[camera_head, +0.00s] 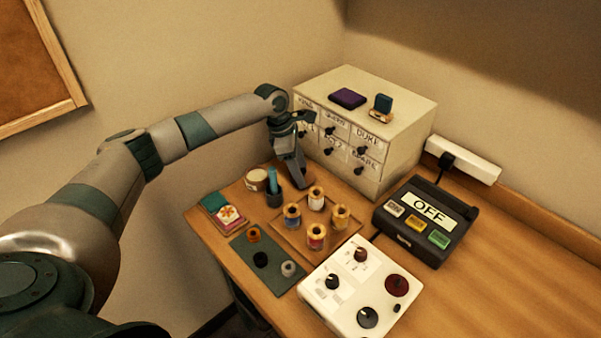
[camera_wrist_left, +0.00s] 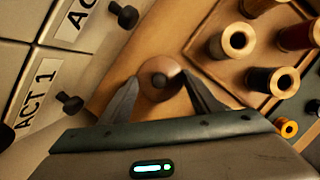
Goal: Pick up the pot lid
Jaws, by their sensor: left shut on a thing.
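I cannot tell whether the lid is touching the table. My right gripper is not in view.
The drawer cabinet (camera_head: 400,115) stands close behind the left gripper. A tray (camera_head: 335,245) of several spools is in front of it. An OFF box (camera_head: 425,222) and white control panel (camera_head: 352,285) stand right.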

